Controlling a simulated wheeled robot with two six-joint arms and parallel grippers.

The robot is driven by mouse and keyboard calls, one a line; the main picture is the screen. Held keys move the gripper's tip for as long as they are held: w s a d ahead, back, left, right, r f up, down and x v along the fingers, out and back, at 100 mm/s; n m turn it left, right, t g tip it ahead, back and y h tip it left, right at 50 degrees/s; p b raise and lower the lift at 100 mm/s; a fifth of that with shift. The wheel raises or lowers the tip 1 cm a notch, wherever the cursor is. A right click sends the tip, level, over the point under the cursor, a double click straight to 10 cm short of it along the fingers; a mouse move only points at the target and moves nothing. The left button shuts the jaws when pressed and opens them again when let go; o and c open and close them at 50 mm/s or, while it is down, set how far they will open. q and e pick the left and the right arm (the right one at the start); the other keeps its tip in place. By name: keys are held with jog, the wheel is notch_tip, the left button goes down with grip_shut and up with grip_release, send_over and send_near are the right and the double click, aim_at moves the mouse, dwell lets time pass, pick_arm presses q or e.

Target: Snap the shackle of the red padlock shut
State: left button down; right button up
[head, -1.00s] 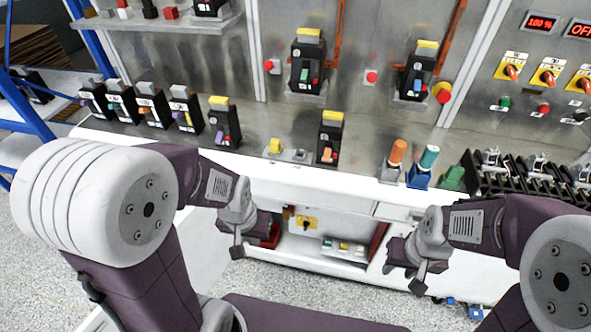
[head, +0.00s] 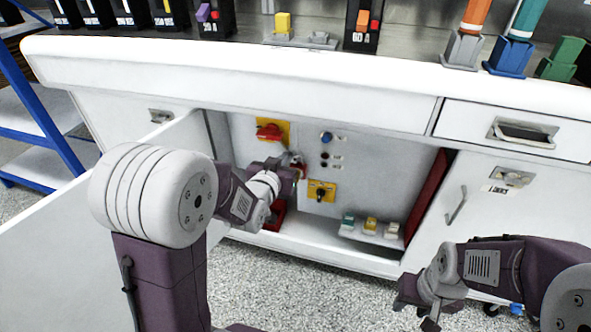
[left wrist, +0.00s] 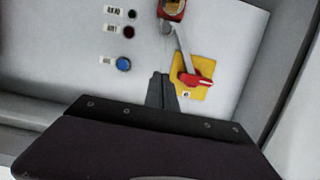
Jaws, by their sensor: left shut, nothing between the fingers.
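The red padlock shows at the top edge of the left wrist view (left wrist: 172,9), partly cut off, with a yellowish patch on its body. A grey bar, seemingly its shackle (left wrist: 178,45), runs from it toward the red-handled switch. Whether the shackle is engaged I cannot tell. In the head view the padlock (head: 300,172) is small and partly hidden by my left gripper (head: 292,170). The left gripper is shut and empty inside the cabinet, its fingertips (left wrist: 161,82) apart from the padlock in the picture. My right gripper (head: 415,310) is outside the cabinet; its jaws are unclear.
A red rotary handle on a yellow plate (head: 270,131), a blue button (head: 326,137) and a black knob on yellow (head: 321,192) are on the cabinet's back panel. The open door (head: 110,215) stands at left. Small coloured blocks (head: 370,226) line the floor at right.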

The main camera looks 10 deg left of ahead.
pick_arm(q)
jog(key=b, duration=0.4)
send_over(298, 158)
jog(key=s, duration=0.2)
notch_tip(298, 158, down, 3)
jog(key=shift+a+r, duration=0.15)
notch_tip(298, 158, down, 3)
jog(key=shift+r+b, duration=0.1)
jog(key=shift+b, duration=0.95)
jog(key=shift+f, duration=0.4)
